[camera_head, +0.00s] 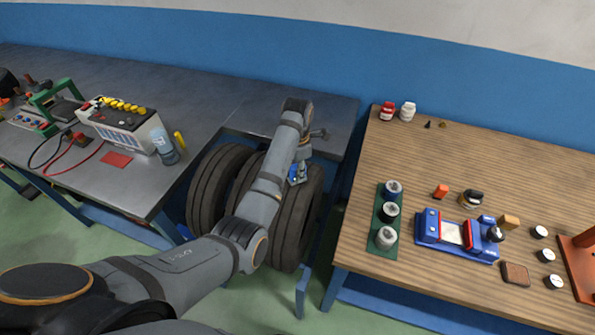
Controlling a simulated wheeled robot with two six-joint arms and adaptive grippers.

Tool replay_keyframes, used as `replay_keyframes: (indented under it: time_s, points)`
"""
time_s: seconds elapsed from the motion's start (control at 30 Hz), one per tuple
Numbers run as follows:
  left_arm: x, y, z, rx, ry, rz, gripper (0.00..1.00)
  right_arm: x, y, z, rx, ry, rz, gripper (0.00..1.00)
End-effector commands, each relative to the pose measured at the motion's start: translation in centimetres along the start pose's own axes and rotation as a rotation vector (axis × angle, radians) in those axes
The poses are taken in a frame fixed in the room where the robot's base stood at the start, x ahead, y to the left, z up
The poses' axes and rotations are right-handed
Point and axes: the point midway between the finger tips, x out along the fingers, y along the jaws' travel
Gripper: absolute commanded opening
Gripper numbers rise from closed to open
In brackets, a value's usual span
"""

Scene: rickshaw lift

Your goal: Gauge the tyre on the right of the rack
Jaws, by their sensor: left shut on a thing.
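Several black tyres stand side by side in a rack in the gap between the two tables. The right tyre (298,222) is partly covered by my left arm, as is the middle tyre (240,182); the left tyre (213,185) shows more clearly. My left gripper (298,178) is at the top of the right tyre, pointing down, shut on a small blue thing that may be the gauge. The gauge is too small and hidden to make out its tip or whether it touches the tyre. My right gripper is not in view.
The metal bench (190,105) on the left holds a tester box (122,125), cables and a spray bottle (165,147). The wooden table (480,160) on the right holds a blue vise-like fixture (457,235), a green tray (376,238) with round pots, and small parts.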

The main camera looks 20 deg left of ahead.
Motion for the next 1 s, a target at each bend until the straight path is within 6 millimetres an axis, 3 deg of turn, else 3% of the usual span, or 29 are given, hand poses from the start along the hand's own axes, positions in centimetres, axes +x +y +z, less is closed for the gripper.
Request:
replay_keyframes:
  time_s: [1.0]
  points:
    - [0.95, 0.01, -0.01, 0.000, 0.001, 0.000, 0.00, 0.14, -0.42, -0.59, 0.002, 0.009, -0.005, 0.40]
